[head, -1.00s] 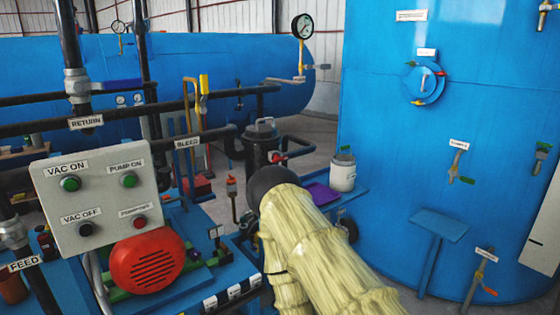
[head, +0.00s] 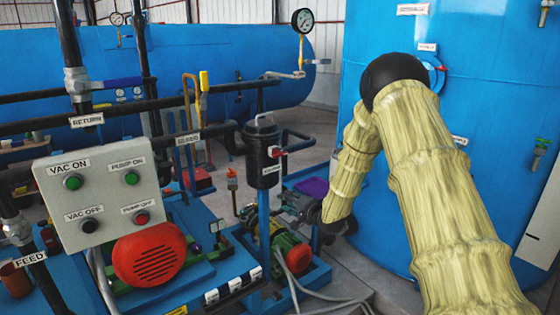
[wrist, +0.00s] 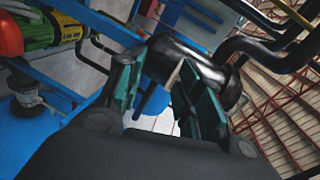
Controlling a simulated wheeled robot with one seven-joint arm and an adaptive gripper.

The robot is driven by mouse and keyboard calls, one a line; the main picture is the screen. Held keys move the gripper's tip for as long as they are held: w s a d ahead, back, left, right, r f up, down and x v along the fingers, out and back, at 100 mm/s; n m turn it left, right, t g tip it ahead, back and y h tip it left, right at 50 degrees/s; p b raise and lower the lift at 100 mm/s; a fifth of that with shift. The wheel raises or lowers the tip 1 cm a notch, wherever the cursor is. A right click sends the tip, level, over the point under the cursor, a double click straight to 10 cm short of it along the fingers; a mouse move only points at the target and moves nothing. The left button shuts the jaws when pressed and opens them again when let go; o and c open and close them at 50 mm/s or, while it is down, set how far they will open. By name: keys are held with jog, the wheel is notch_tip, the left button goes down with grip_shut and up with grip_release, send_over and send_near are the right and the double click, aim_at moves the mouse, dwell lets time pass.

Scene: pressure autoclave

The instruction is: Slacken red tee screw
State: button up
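A round blue hatch (head: 434,76) sits on the big blue tank, mostly behind my arm in the head view. A small red part at its right edge (head: 441,69) appears to be the red tee screw; its shape is too small to tell. My gripper (head: 296,203) is low, left of the tank and well away from the hatch, beside the black canister (head: 264,160). In the wrist view my gripper (wrist: 160,66) is open, with its teal fingers apart and nothing held between them. The hatch is not recognisable in the wrist view.
The black canister stands close to my gripper, with a small red part (head: 277,152) on its side. A pump (head: 284,247) and hoses lie below. A control panel (head: 95,195) is at the left. A purple tray (head: 313,187) lies behind my gripper.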

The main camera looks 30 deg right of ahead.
jog(key=m+t+y, duration=0.1)
jog(key=m+t, duration=0.1)
send_near(281, 155)
jog(key=shift+w+a+f+p, duration=0.1)
jog(key=shift+w+a+p, duration=0.3)
jog(key=shift+w, duration=1.35)
jog(key=shift+w+a+f+p, duration=0.1)
jog(key=shift+w+a+p, duration=0.35)
jog(key=shift+w, duration=1.3)
jog(key=shift+w+a+p, duration=0.1)
jog(key=shift+w+p, duration=0.55)
jog(key=shift+w, duration=1.1)
grip_shut()
